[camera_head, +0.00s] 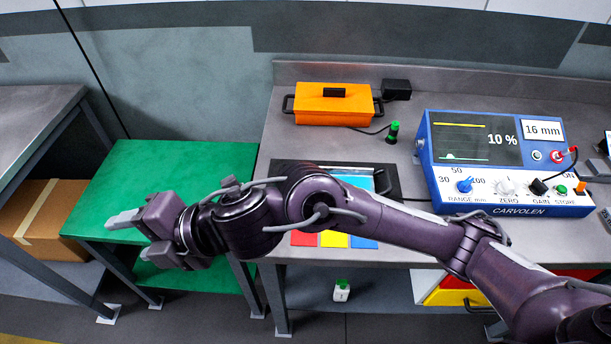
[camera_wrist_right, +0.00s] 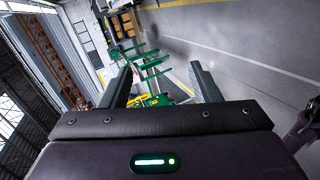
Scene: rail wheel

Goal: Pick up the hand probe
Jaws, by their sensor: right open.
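I cannot identify the hand probe with certainty. A small dark green-topped piece (camera_head: 392,132) with a black cable stands on the grey bench, left of the blue Carvolen instrument (camera_head: 520,211). A grey item (camera_head: 605,170) is cut off at the right edge. My right gripper (camera_head: 136,236) reaches across the bench to the left, over the green table. It is open and empty, well away from the instrument; its two fingers also show apart in the right wrist view (camera_wrist_right: 162,88). My left gripper is not in view.
An orange box (camera_head: 333,104) and a black box (camera_head: 396,89) stand at the bench's back. A black-framed tray (camera_head: 290,168) lies partly behind my right arm. The green table (camera_head: 180,160) is clear. A white bottle (camera_head: 341,290) stands below.

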